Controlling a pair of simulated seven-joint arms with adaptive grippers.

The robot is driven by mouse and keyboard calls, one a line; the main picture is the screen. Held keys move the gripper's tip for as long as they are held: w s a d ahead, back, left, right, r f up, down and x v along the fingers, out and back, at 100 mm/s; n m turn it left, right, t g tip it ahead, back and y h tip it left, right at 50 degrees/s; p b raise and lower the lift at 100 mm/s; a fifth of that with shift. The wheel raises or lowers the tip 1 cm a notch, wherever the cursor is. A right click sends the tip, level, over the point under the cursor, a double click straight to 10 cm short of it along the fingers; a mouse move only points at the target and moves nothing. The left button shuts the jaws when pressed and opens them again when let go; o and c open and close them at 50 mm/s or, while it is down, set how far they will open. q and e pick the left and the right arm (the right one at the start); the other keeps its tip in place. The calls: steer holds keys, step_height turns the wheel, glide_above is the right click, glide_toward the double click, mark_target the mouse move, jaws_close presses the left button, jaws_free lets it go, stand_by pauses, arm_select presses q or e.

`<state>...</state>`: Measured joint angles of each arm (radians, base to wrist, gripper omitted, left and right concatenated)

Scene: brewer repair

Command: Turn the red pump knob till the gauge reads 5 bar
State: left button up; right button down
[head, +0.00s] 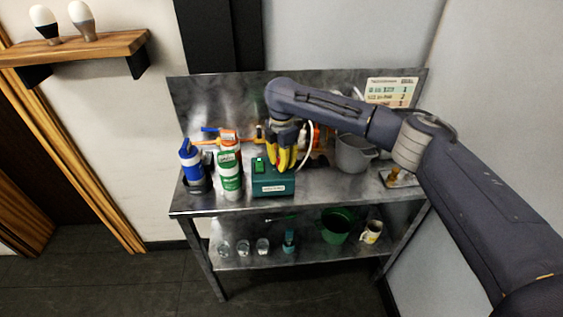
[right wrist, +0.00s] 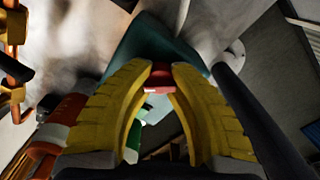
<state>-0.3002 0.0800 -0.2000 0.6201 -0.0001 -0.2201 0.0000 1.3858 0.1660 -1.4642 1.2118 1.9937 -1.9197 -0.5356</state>
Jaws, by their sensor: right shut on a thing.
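The teal pump box (head: 272,186) stands on the metal bench, with a green switch (head: 259,165) on its top left and a pale label on its front. My right gripper (head: 286,165) reaches down over the box from above, its yellow fingers covering the knob in the head view. In the right wrist view the yellow fingertips (right wrist: 160,72) close on the red knob (right wrist: 158,80), with the teal box (right wrist: 150,42) behind it. I cannot make out the gauge or its reading. My left gripper is not in view.
A green-and-white bottle (head: 230,178) and a blue-and-white bottle (head: 190,162) stand left of the box. A grey pot (head: 352,154) stands to the right. A printed card (head: 391,92) is on the backsplash. The lower shelf holds glasses, a green bucket (head: 337,225) and a mug (head: 372,231).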

steer(key=m, duration=0.4)
steer(key=shift+m, duration=0.4)
steer(key=m, duration=0.9)
steer(key=shift+m, duration=2.1)
steer(key=c, duration=1)
jaws_free()
steer(key=shift+c, duration=0.2)
